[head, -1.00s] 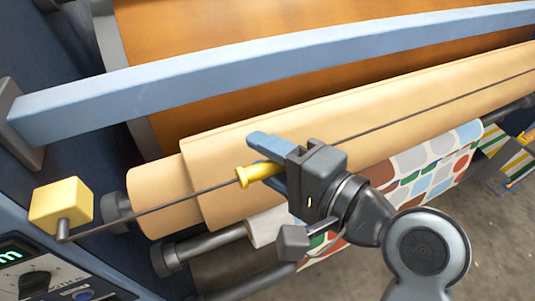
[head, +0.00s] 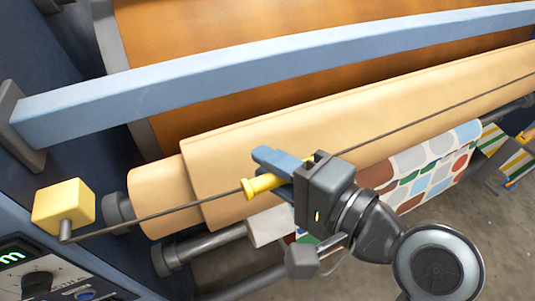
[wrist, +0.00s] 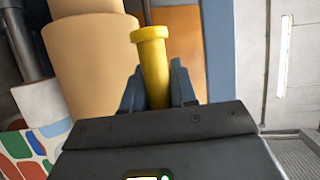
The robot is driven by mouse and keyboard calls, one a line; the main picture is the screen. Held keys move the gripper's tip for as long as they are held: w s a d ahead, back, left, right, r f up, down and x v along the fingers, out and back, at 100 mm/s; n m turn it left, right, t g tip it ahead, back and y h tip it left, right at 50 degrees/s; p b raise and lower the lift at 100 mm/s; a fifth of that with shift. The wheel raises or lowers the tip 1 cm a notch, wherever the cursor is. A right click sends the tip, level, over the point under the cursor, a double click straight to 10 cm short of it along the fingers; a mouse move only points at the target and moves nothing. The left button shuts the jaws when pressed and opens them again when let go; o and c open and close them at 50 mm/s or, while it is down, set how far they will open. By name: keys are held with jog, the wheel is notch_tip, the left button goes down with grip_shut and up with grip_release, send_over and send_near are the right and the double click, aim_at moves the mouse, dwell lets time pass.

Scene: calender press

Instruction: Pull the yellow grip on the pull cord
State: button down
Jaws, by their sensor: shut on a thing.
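The yellow grip (head: 259,185) is a short flanged cylinder on the dark pull cord (head: 163,209). The cord runs from a bracket by a yellow box at the left across the front of the tan roll to the upper right. My gripper (head: 275,170) is shut on the yellow grip, with one blue-grey finger above it and the other partly hidden. In the wrist view the yellow grip (wrist: 152,65) stands between the two fingers (wrist: 155,90), its flanged end beyond them.
The yellow box (head: 64,206) is at the left above a control panel (head: 30,272). The tan roll (head: 240,165) lies just behind the grip, and a blue bar (head: 250,65) crosses above. Patterned fabric (head: 430,165) hangs at the right. Open floor shows below.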

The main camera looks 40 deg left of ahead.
jog(key=shift+s+d, duration=0.25)
jog(key=shift+d, duration=0.4)
jog(key=shift+s+d, duration=0.25)
jog(key=shift+d, duration=0.35)
jog(key=c, duration=1)
grip_release()
jog(key=shift+o, duration=0.2)
jog(key=d+r, duration=0.1)
jog(key=d, duration=0.6)
jog(key=shift+d+r+b, duration=0.2)
jog(key=shift+d+b, duration=0.15)
jog(key=shift+d, duration=0.05)
jog(key=shift+f, duration=0.1)
